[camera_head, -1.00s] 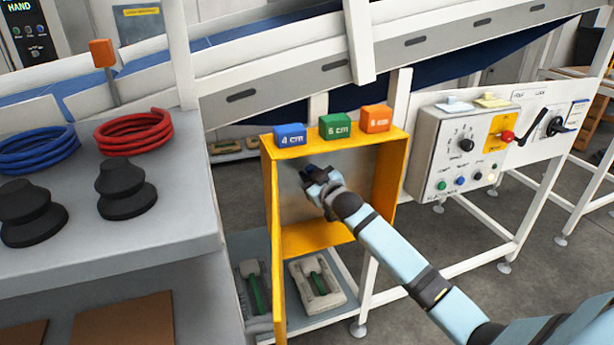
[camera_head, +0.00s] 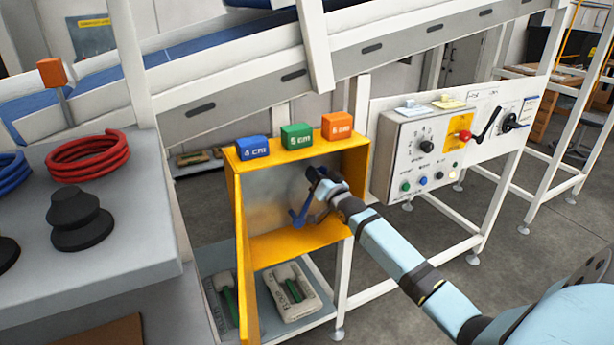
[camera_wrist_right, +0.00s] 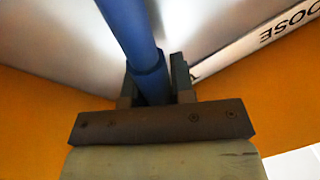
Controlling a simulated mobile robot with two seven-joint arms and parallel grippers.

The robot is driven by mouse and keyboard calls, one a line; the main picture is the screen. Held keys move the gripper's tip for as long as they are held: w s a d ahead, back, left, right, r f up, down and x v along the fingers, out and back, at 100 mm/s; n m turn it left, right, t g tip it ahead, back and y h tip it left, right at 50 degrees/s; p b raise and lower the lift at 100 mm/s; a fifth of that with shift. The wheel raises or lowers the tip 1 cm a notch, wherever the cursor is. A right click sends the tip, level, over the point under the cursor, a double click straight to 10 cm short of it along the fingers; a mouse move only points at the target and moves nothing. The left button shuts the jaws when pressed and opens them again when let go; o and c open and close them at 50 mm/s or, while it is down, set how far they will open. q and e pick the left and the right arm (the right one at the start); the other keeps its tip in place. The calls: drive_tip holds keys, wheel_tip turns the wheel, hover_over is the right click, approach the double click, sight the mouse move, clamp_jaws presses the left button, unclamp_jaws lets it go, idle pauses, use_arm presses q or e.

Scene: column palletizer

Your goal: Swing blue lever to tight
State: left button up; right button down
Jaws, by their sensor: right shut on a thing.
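The blue lever (camera_head: 299,216) is inside the orange-framed box (camera_head: 240,225), against its grey back panel. In the head view it slants down and left from my right gripper (camera_head: 316,182). The right gripper is shut on the lever, and its hand hides the lever's upper part. In the right wrist view the blue lever (camera_wrist_right: 130,38) runs up from between the fingers of the right gripper (camera_wrist_right: 156,88). A white label (camera_wrist_right: 270,42) beside it shows upside-down letters, partly cut off, reading about "OOSE". A "tight" mark cannot be made out. My left gripper is out of view.
Blue (camera_head: 252,148), green (camera_head: 297,136) and orange (camera_head: 337,125) blocks stand on the box's top edge. A control panel (camera_head: 425,150) stands to the right. A grey table (camera_head: 140,240) with coils and black parts stands to the left. Trays lie on a low shelf.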

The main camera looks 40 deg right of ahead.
drive_tip(key=shift+s+d+f+m, duration=0.1)
drive_tip(key=shift+d+f+m, duration=0.2)
drive_tip(key=shift+d+m, duration=0.3)
drive_tip(key=c, duration=1)
unclamp_jaws()
drive_tip(key=shift+d, duration=0.1)
drive_tip(key=shift+o, duration=0.2)
drive_tip(key=shift+s, duration=0.1)
drive_tip(key=b+v, duration=0.1)
drive_tip(key=v, duration=1.2)
drive_tip(key=shift+s+f, duration=0.2)
drive_tip(key=shift+s, duration=0.1)
